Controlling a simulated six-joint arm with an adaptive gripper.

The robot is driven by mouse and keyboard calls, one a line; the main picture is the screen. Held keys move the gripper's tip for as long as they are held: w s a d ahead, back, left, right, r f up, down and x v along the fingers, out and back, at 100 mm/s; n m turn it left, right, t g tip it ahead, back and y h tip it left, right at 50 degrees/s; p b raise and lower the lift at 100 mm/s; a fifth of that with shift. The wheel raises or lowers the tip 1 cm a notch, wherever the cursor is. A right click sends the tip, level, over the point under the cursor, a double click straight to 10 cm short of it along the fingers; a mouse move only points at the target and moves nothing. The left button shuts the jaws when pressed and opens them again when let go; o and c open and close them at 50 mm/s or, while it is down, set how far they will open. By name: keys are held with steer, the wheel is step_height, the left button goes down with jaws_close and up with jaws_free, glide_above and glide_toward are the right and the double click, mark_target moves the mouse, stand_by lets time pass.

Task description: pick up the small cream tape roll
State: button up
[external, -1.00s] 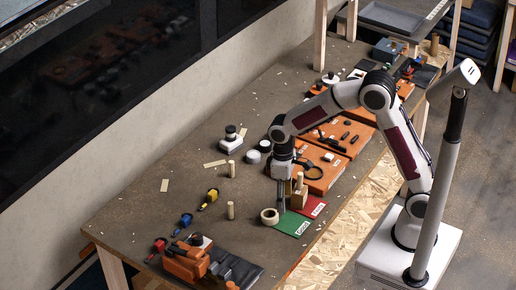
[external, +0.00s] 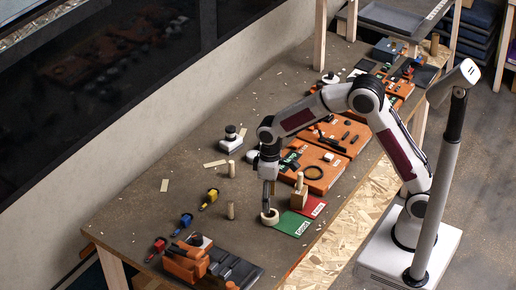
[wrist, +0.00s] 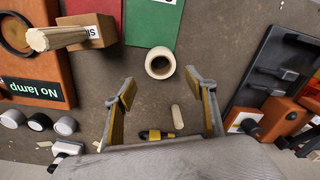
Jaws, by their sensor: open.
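The small cream tape roll (external: 271,221) lies flat on the brown table, beside the green card. In the wrist view the tape roll (wrist: 160,75) shows as a ring with a dark hole, just beyond my fingertips and roughly centred between them. My gripper (wrist: 161,86) is open and empty, with a finger to each side. In the external view my gripper (external: 267,206) points down at the roll and partly covers it. I cannot tell the exact height left between the fingertips and the roll.
The green card (external: 293,224) and red card (external: 312,207) lie to the right. A wooden block with a peg (external: 300,198) stands behind them. A wooden peg (external: 230,211) stands to the left. Orange trays (external: 318,172) lie behind. Table around the roll's left is mostly clear.

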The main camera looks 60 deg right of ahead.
mark_target(272, 213)
steer(key=shift+f, duration=0.75)
steer(key=shift+s, duration=0.1)
steer(key=shift+s+f, duration=0.3)
steer(key=shift+f, duration=0.7)
steer(key=shift+s+f, duration=0.25)
steer(key=shift+f, duration=1.35)
steer(key=c, duration=1.2)
